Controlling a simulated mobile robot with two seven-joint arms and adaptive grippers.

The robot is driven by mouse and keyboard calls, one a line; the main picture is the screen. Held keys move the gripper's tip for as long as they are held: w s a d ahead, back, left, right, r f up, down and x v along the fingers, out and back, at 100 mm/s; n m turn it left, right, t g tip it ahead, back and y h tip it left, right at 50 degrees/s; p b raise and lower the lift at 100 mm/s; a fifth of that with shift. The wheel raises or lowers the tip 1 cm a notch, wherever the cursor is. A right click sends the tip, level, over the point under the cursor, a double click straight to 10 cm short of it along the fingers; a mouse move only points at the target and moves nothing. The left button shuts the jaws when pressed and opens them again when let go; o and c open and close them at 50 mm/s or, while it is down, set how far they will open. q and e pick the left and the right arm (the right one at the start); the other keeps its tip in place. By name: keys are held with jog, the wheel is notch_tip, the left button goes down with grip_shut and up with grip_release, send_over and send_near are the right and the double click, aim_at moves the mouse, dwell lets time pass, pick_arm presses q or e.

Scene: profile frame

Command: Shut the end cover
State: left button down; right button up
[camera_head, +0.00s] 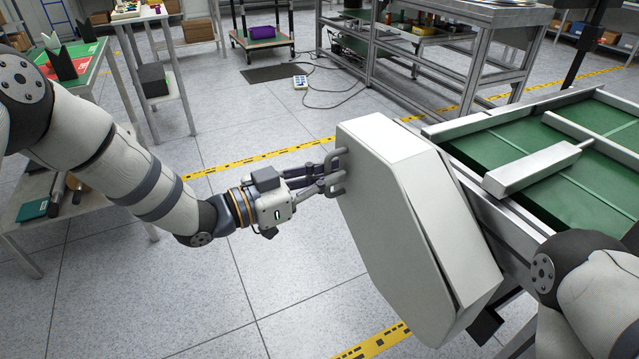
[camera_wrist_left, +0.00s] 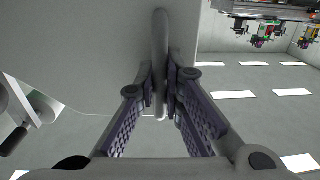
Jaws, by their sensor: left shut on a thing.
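The end cover (camera_head: 400,230) is a large pale grey panel with cut corners at the near end of the green-bedded frame (camera_head: 505,210). A narrow dark line shows along its right edge; I cannot tell how wide any gap there is. Its bar handle (camera_head: 335,172) is on the left face. My left gripper (camera_head: 330,180) is shut on this handle. In the left wrist view, the two fingers (camera_wrist_left: 160,85) pinch the handle (camera_wrist_left: 160,45) from both sides, with the cover's face (camera_wrist_left: 80,50) behind it. My right gripper is out of view; part of my right arm shows at lower right.
Open tiled floor (camera_head: 270,310) lies below and left of the cover. A metal workbench (camera_head: 480,50) stands behind. A side table with a green top (camera_head: 100,60) is at left. A cable and small box (camera_head: 300,82) lie on the floor.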

pick_arm(q)
jog(key=shift+x, duration=0.9)
jog(key=c, duration=1.7)
grip_release()
jog(key=shift+w+a, duration=0.1)
jog(key=shift+a, duration=0.05)
jog(key=v, duration=1.2)
jog(key=shift+a, duration=0.1)
